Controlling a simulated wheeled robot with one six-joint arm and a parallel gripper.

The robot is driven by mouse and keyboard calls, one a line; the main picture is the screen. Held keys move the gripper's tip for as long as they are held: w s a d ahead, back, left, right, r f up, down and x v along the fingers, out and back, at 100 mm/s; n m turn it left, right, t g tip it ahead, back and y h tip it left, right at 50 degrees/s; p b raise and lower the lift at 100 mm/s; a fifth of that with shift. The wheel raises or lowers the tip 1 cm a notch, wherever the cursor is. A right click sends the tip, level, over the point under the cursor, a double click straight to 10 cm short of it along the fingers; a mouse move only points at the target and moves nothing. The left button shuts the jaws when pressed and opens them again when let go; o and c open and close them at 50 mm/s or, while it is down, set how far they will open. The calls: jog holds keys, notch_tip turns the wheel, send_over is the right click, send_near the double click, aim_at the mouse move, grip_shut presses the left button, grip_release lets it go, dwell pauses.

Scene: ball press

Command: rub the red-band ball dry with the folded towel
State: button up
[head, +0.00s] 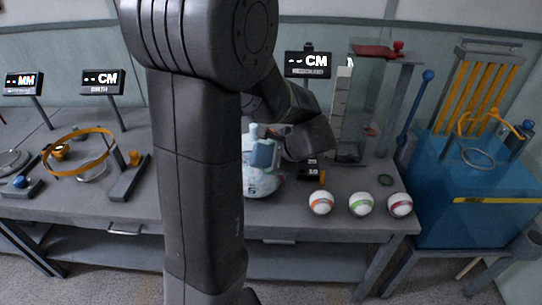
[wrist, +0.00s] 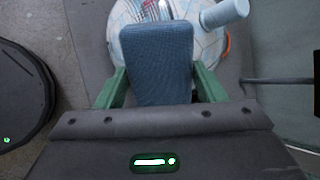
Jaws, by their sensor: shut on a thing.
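My gripper (wrist: 160,85) is shut on the folded towel (wrist: 157,55), a blue padded block between its two green fingers. In the head view the towel (head: 263,153) is in front of a rounded white, blue-patterned vessel (head: 262,182); I cannot tell whether they touch. The red-band ball (head: 400,204), white with a crimson band, rests at the table's right front, apart from the towel. Beside it are a green-band ball (head: 361,204) and an orange-band ball (head: 320,202). My arm hides part of the table's middle.
A grey graduated column (head: 342,100) and a press frame with a red top plate (head: 375,50) stand behind the balls. A blue tank (head: 450,200) is right of the table. A yellow hoop (head: 78,150) is on the left. The table front near the balls is clear.

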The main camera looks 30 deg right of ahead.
jog(key=shift+p+v, duration=1)
jog(key=shift+v, duration=1.3)
